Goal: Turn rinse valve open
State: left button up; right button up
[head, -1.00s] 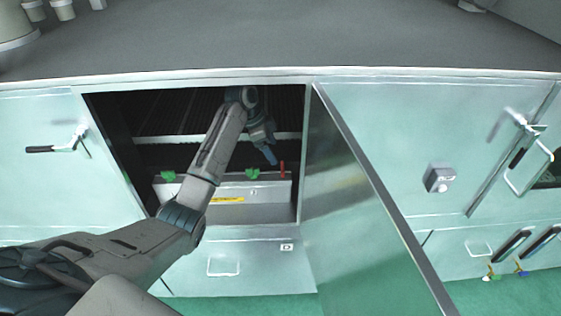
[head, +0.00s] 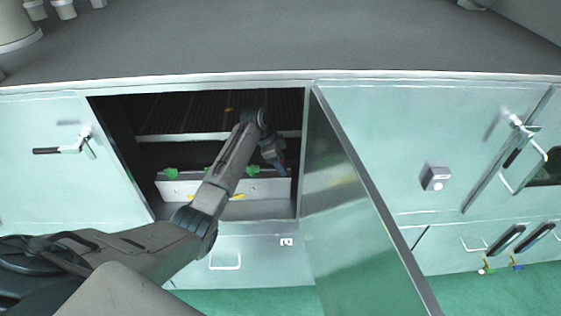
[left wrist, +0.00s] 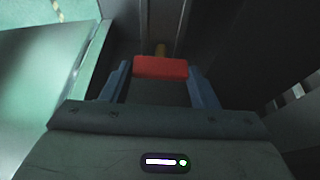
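The rinse valve's red handle (head: 282,169) is inside the open cabinet, near its right side, above a pale box. In the left wrist view the red handle (left wrist: 161,67) lies crosswise between my two blue fingertips, with a yellowish stem behind it. My left gripper (head: 276,164) reaches into the cabinet, and its fingers are spread on either side of the handle. The fingers look apart rather than closed on it; any light contact cannot be told. My right gripper is in neither view.
Green handles (head: 171,174) stand along the pale box (head: 178,188) in the cabinet. The open cabinet door (head: 350,220) swings out to the right of my arm. A dark rack (head: 180,112) lies above the box. The grey top (head: 280,45) is mostly clear.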

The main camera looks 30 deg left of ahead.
pick_arm(q)
jog(key=shift+c, duration=0.8)
jog(key=shift+n, duration=0.3)
jog(key=n+t+y, duration=0.1)
jog(key=n, duration=0.2)
jog(key=shift+s+d+n, duration=0.1)
jog(key=shift+n, duration=0.3)
jog(key=n+y, duration=0.1)
jog(key=n, duration=0.1)
jog(key=n+t, duration=0.1)
jog(key=n, duration=0.1)
jog(key=shift+d+n+y, duration=0.15)
jog(key=shift+n+y, duration=0.15)
jog(key=shift+y, duration=0.1)
jog(key=n, duration=0.2)
jog(key=n+y, duration=0.1)
jog(key=n, duration=0.1)
jog(key=shift+d+y, duration=0.1)
jog(key=shift+y, duration=0.2)
jog(key=shift+n+y, duration=0.9)
jog(key=shift+n, duration=1.6)
